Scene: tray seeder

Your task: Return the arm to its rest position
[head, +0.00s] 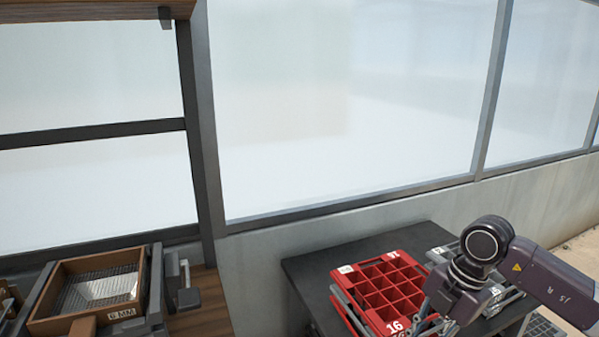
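My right arm (485,265) comes in from the right edge and reaches over a dark table (315,262). Its gripper (428,322) is at the lower end of the arm, in front of the right part of a red crate (392,262). The fingers are small and partly cut by the bottom edge, so I cannot tell whether they are open or shut or whether they touch the crate. My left gripper and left arm are not in the picture.
The red crate has several compartments and a label "16". A grey crate (440,252) stands beside it, partly behind my arm. At the lower left, a wooden-framed sieve tray (72,272) sits on a bench (205,310). A low wall and windows close off the back.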

